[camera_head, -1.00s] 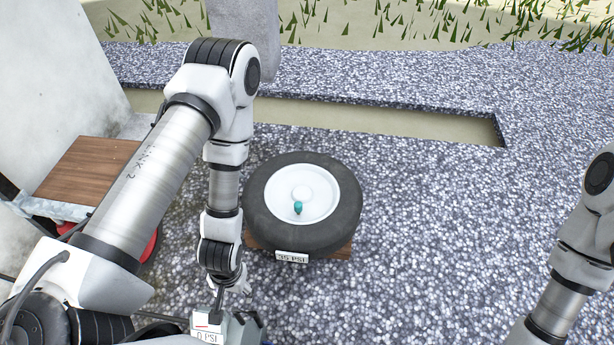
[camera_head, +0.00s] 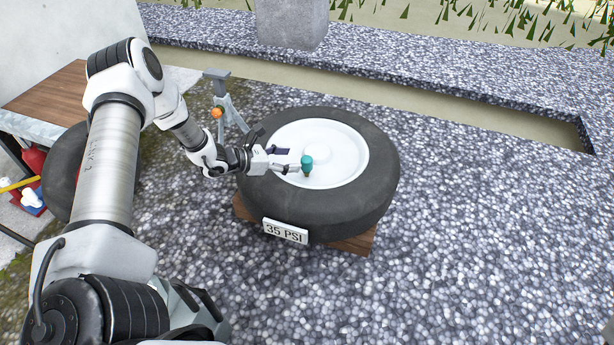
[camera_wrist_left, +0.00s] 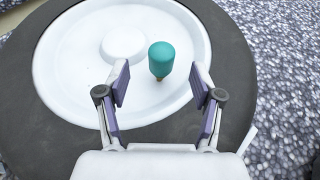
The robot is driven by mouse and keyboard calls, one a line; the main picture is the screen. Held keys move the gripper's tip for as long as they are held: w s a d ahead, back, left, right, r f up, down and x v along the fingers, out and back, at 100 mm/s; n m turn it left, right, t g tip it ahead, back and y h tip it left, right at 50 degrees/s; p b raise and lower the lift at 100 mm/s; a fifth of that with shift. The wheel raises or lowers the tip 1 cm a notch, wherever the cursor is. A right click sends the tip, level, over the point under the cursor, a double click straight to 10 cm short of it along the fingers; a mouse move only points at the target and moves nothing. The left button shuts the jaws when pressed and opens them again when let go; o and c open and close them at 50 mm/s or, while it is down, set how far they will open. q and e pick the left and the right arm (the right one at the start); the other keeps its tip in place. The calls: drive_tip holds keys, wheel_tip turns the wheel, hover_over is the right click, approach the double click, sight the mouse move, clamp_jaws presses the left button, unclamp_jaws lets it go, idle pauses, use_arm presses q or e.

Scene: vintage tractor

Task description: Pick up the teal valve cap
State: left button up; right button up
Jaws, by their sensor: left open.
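The teal valve cap (camera_head: 307,162) stands upright on a short stem on the white rim of the tire (camera_head: 262,215). In the left wrist view the teal cap (camera_wrist_left: 161,59) sits just beyond the fingertips, between their lines and a little right of centre. My left gripper (camera_head: 284,160) is open and reaches in over the tire from the left, with its fingertips close to the cap. The open fingers also show in the left wrist view (camera_wrist_left: 160,90), with nothing between them. My right gripper is not in view.
The tire lies flat on a wooden board (camera_head: 357,243), with a "35 PSI" sign (camera_head: 285,231) at its front. A grey jack stand (camera_head: 226,106) is behind my left forearm. A wooden-topped bench (camera_head: 48,93) is at left. Gravel to the right is clear.

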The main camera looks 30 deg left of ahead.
sight(303, 160)
use_arm(q)
drive_tip(key=b+x, duration=0.2)
drive_tip(key=x, duration=0.1)
drive_tip(key=b+x, duration=0.1)
drive_tip(key=x, duration=0.1)
drive_tip(key=shift+w+d+f+b, duration=0.1)
drive_tip(key=shift+d+f+b, duration=0.1)
drive_tip(key=shift+f+b, duration=0.25)
drive_tip(key=shift+w+d+f, duration=0.1)
drive_tip(key=shift+w+d, duration=0.1)
drive_tip(key=shift+w, duration=0.15)
drive_tip(key=c, duration=1)
drive_tip(key=shift+r, duration=0.25)
drive_tip(key=shift+c, duration=0.2)
